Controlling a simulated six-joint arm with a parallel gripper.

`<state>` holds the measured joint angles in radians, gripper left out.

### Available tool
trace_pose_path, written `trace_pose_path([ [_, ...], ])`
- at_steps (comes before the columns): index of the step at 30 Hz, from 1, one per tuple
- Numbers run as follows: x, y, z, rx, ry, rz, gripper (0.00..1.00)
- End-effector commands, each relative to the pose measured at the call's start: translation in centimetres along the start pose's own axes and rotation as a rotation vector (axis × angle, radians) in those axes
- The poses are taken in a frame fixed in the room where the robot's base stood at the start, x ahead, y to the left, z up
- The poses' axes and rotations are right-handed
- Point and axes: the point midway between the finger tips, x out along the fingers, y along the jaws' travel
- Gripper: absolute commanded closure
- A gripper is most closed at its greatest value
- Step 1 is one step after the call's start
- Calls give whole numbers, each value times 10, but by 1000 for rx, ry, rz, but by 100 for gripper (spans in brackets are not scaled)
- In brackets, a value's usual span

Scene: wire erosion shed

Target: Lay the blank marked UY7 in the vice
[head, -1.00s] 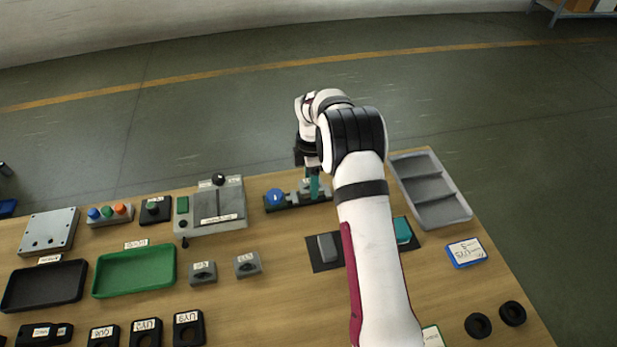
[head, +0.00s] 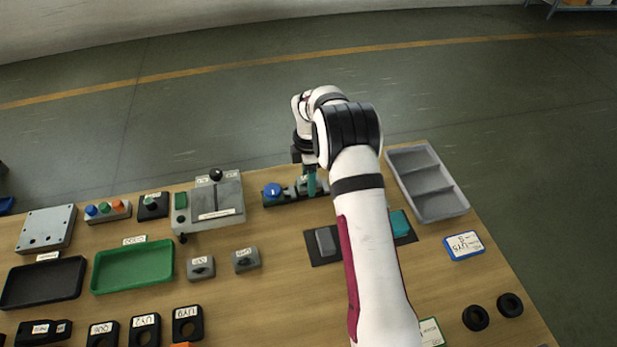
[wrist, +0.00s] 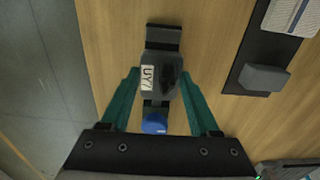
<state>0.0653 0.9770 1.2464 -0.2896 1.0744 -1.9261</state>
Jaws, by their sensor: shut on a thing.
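The grey blank marked UY7 (wrist: 158,74) sits between my gripper's teal fingers in the wrist view, its white label facing the camera. My gripper (wrist: 160,78) is shut on it, one finger at each side. Below the blank is a low black vice (wrist: 162,36) with a blue knob (wrist: 154,123); the vice also shows in the head view (head: 286,199). The blank is over or between the vice's jaws; I cannot tell whether it touches the bed. In the head view my gripper (head: 311,183) is at the right part of the vice, and my arm hides some of it.
A grey machine block (head: 207,205) stands left of the vice. A dark mat (head: 318,255) with a grey block lies under my arm. A grey divided tray (head: 428,181) is at right, a green tray (head: 132,267) at left.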

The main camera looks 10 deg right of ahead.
Motion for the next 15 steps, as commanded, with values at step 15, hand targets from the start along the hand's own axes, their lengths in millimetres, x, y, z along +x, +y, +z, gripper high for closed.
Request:
trace_pose_path([
  [15,4,1,0,0,0,2,100],
])
